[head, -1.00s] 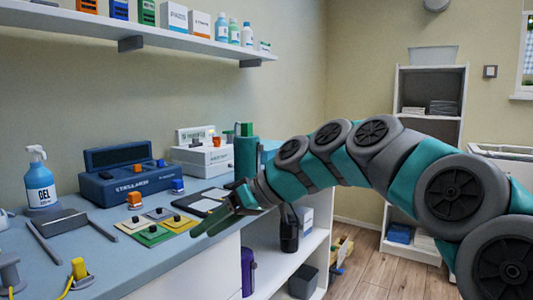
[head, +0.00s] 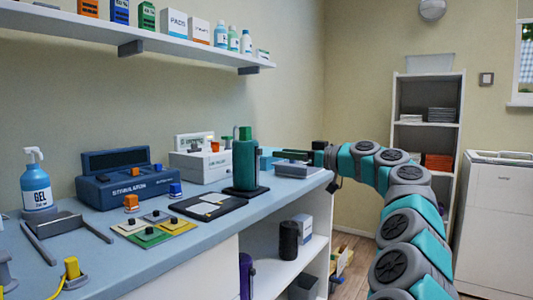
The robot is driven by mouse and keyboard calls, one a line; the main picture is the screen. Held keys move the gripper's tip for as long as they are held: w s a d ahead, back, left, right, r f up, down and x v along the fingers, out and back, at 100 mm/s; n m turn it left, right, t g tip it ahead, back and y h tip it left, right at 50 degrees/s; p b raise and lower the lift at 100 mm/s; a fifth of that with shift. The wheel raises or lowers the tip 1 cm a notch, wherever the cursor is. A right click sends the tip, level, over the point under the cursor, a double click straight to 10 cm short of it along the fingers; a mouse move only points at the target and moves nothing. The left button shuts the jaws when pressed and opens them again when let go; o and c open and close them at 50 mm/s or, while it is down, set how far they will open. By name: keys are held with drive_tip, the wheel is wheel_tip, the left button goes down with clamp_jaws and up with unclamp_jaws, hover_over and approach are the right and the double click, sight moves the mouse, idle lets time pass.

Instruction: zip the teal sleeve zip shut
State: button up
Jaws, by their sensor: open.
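The teal sleeve (head: 245,163) stands upright as a cylinder on a dark base near the right part of the counter, with a narrower green top. Its zip and slider are too small to make out. My gripper (head: 282,155) is to the right of the sleeve, at about its mid-height and apart from it in the picture. The jaws are open and empty, pointing left. How far they are from the sleeve in depth is hard to tell.
A black tablet-like board (head: 208,207) lies before the sleeve. A white box (head: 200,165) and a blue stimulator case (head: 127,187) stand behind and left. Coloured pads (head: 155,228) lie on the counter (head: 215,235). A grey-topped item (head: 296,170) sits beneath my gripper.

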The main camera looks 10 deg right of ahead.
sight(261, 151)
drive_tip(key=shift+p+x, duration=0.8)
drive_tip(key=shift+x, duration=2.6)
drive_tip(key=shift+c, duration=0.3)
drive_tip(key=shift+f, duration=0.1)
clamp_jaws()
